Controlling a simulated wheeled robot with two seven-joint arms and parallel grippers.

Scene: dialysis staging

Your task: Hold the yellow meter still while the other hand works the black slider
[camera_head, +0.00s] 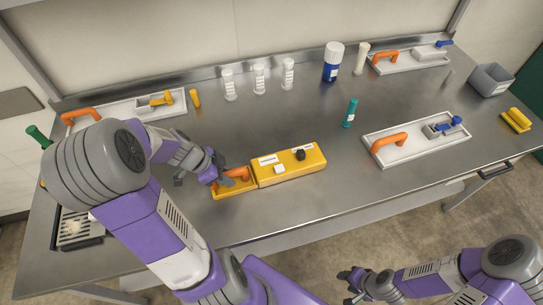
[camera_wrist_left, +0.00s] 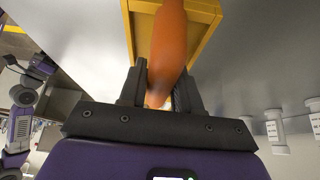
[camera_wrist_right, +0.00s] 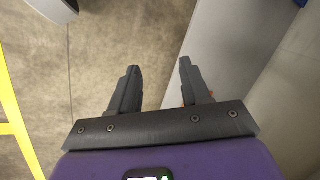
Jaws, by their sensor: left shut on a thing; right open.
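The yellow meter (camera_head: 268,170) lies on the steel table in the head view, with white labels on its top. The black slider (camera_head: 300,154) is a small dark knob toward the right end of its top. An orange handle (camera_head: 232,175) is at its left end. My left gripper (camera_head: 220,176) is shut on this handle, which also shows between the fingers in the left wrist view (camera_wrist_left: 168,50). My right gripper (camera_head: 352,284) is open and empty, low in front of the table. The right wrist view shows its spread fingers (camera_wrist_right: 160,85) above the floor.
White trays with orange handles stand at the right (camera_head: 418,138), back right (camera_head: 410,60) and left (camera_head: 150,105). A teal vial (camera_head: 350,112), white bottles (camera_head: 259,80) and a blue-and-white bottle (camera_head: 333,62) stand behind the meter. A grey bin (camera_head: 490,80) is at the far right. The table's front edge lies between my right gripper and the meter.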

